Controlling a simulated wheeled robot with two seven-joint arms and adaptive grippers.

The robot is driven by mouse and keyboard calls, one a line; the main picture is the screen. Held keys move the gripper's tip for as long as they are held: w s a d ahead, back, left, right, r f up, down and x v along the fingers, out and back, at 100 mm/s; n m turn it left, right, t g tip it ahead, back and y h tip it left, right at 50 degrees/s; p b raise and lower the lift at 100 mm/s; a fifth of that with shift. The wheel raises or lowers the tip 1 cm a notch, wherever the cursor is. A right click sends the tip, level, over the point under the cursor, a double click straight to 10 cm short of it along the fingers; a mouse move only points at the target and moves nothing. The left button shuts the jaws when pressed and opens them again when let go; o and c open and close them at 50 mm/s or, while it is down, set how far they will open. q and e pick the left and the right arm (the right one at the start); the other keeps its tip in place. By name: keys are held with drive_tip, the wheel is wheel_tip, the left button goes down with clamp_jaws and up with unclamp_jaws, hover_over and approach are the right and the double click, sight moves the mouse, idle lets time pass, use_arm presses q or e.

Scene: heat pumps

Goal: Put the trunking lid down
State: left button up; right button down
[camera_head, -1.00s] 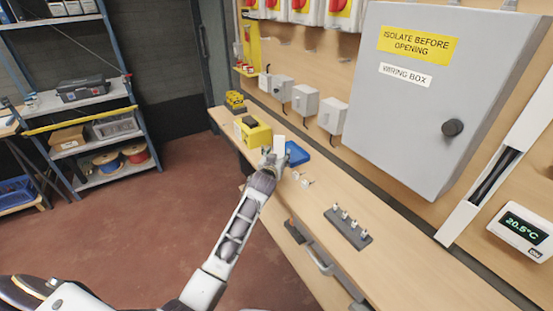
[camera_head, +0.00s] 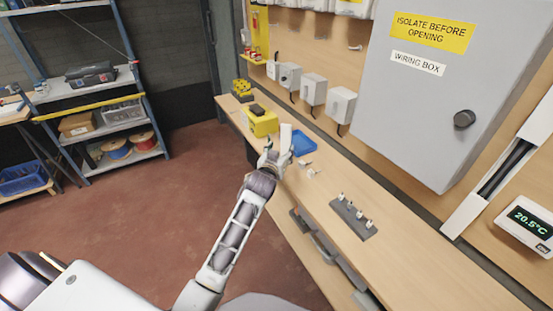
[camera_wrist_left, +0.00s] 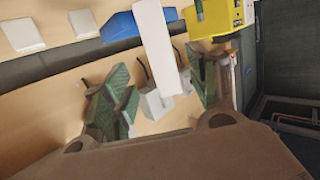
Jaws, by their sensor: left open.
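The trunking lid is a plain white strip (camera_head: 286,137) at the far part of the bench, beside a blue tray (camera_head: 304,144). In the left wrist view the lid (camera_wrist_left: 158,45) runs from the top edge down to between my fingers. My left gripper (camera_head: 271,158) is at the lid's near end. Its green-padded fingers (camera_wrist_left: 166,88) stand apart, one on each side of the lid, with gaps visible. I cannot tell whether the lid rests fully on the bench. My right gripper is not in view.
A yellow device (camera_head: 261,121) stands just beyond the gripper. The grey wiring box (camera_head: 430,110) and open wall trunking (camera_head: 505,165) are on the right.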

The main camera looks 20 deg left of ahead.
use_arm(q)
drive_tip(key=shift+v, duration=2.45)
